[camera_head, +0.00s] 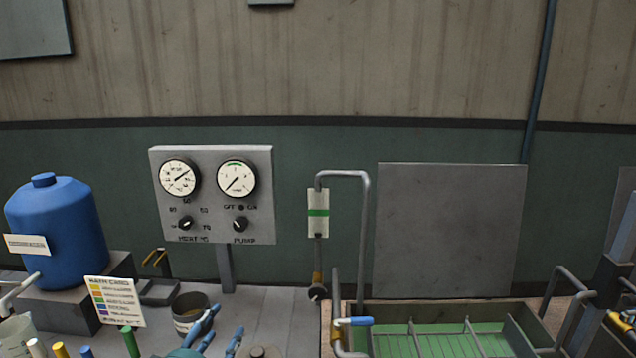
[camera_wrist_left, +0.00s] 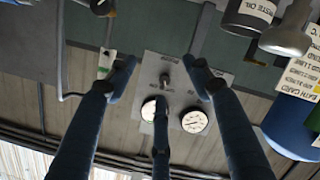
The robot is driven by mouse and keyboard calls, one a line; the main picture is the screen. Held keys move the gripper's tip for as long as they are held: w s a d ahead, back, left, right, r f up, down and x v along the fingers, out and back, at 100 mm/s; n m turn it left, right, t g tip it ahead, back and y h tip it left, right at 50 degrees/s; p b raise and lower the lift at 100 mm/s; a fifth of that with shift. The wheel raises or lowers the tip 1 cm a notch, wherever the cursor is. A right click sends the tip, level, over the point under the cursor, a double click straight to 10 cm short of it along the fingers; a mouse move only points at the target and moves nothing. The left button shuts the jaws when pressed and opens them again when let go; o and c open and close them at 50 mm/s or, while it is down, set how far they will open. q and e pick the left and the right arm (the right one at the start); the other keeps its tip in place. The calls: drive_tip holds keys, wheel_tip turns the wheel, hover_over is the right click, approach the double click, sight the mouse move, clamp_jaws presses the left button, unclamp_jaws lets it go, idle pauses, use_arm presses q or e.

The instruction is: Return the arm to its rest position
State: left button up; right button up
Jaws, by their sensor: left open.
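My left gripper (camera_head: 220,324) is at the bottom of the head view, low in front of the bench and below the gauge panel. Its dark blue fingers are spread apart, with nothing held between them. In the left wrist view the gripper (camera_wrist_left: 160,80) shows three separated fingers over an upside-down view of the gauge panel (camera_wrist_left: 170,85). The same gauge panel (camera_head: 212,190) stands upright in the head view, with two dials and two knobs. My right gripper is not seen in either view.
A blue tank (camera_head: 62,235) stands at the left, with a bath card (camera_head: 113,302) in front. A dark pot (camera_head: 188,312) is close to the left gripper. A green-bottomed tray (camera_head: 440,344), a bent pipe (camera_head: 365,240) and a grey plate (camera_head: 448,230) are to the right.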

use_arm(q)
drive_tip(key=s+d+f+m+g, duration=0.2)
drive_tip(key=s+f+m+g, duration=0.4)
drive_tip(key=s+f, duration=0.8)
drive_tip(key=s+a+f+m+g+y, duration=0.1)
drive_tip(key=s+f+m+g, duration=0.15)
drive_tip(key=s, duration=0.85)
drive_tip(key=s+a+f+m+g+y, duration=0.1)
drive_tip(key=s+f+m+g, duration=0.2)
drive_tip(key=s, duration=0.7)
wheel_tip(320, 180, down, 31)
drive_tip(key=s+n+g+b, duration=0.1)
drive_tip(key=s+g+b, duration=0.1)
drive_tip(key=s+b, duration=0.1)
drive_tip(key=s+a+f+b, duration=0.1)
drive_tip(key=s+a+f, duration=0.1)
drive_tip(key=s+f, duration=1.3)
drive_tip(key=shift+s+a+f+g, duration=0.35)
drive_tip(key=shift+s+g, duration=0.1)
drive_tip(key=shift+s, duration=0.1)
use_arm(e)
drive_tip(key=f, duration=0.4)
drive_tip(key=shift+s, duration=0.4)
